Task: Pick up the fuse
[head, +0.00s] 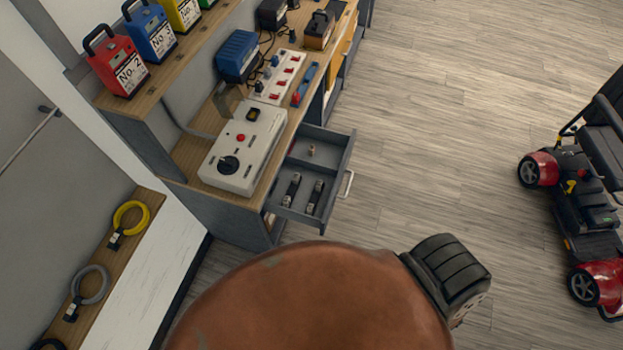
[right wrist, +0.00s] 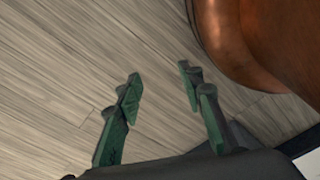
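An open grey drawer (head: 343,161) sticks out from the workbench in the head view. In its front compartment lie two dark, slim pieces with pale ends, a left one (head: 291,190) and a right one (head: 315,197). They look like cartridge fuses, but are too small to be sure. A small tan piece (head: 311,151) sits in the drawer's rear compartment. My right gripper (right wrist: 160,80) is open and empty above the wooden floor in the right wrist view, with no drawer or fuse in that view. My left gripper is not in view.
A grey-white control box (head: 262,160) with a black knob stands on the bench beside the drawer. A white switch panel (head: 277,78) and blue box (head: 238,55) are behind. Numbered cases, such as a red one (head: 116,67), line a shelf. Floor is clear toward a red scooter (head: 600,278).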

